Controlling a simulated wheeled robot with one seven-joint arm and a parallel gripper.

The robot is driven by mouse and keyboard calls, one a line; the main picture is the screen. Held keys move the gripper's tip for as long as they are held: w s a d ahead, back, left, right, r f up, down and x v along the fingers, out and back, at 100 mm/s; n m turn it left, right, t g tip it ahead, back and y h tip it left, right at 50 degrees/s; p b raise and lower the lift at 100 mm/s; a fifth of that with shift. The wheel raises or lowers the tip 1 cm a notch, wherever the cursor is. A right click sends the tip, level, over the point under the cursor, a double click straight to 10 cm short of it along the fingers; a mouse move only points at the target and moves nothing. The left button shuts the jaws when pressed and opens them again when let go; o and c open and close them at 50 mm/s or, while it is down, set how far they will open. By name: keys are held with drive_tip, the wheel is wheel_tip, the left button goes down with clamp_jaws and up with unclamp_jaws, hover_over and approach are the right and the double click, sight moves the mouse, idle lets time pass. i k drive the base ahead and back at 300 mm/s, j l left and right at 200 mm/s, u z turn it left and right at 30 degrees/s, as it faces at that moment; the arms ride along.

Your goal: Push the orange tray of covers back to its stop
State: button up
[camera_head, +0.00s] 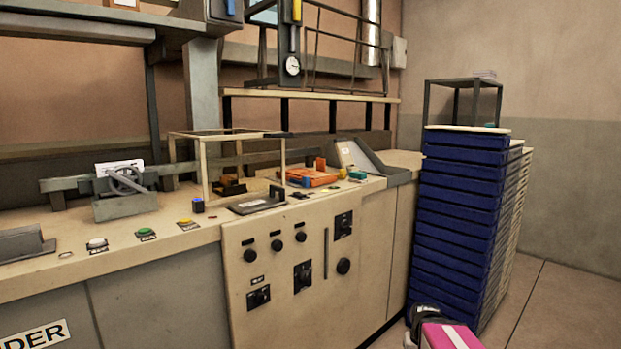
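The orange tray (316,181) lies flat on the worktop, right of the open tan frame and left of a tilted grey tray-like plate (362,158). It is small and far off, so I cannot make out its covers or its stop. A small orange-red block (320,164) stands at its back edge. My gripper does not show clearly anywhere in the view.
The tan frame (203,170) stands left of the tray, with a dark flat plate (256,203) in front. Small yellow and teal items (357,174) sit to its right. Blue stacked trays (455,220) stand at the right. A pink and black object (450,335) is at the bottom edge.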

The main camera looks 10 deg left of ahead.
sight(318, 177)
drive_tip(key=i+l, duration=0.3)
drive_tip(key=l, duration=0.15)
drive_tip(key=i+l, duration=0.3)
drive_tip(key=l, duration=0.15)
drive_tip(key=i+l, duration=0.25)
drive_tip(key=l, duration=0.25)
drive_tip(key=u, duration=1.35)
drive_tip(key=i+l, duration=0.05)
drive_tip(key=l, duration=0.05)
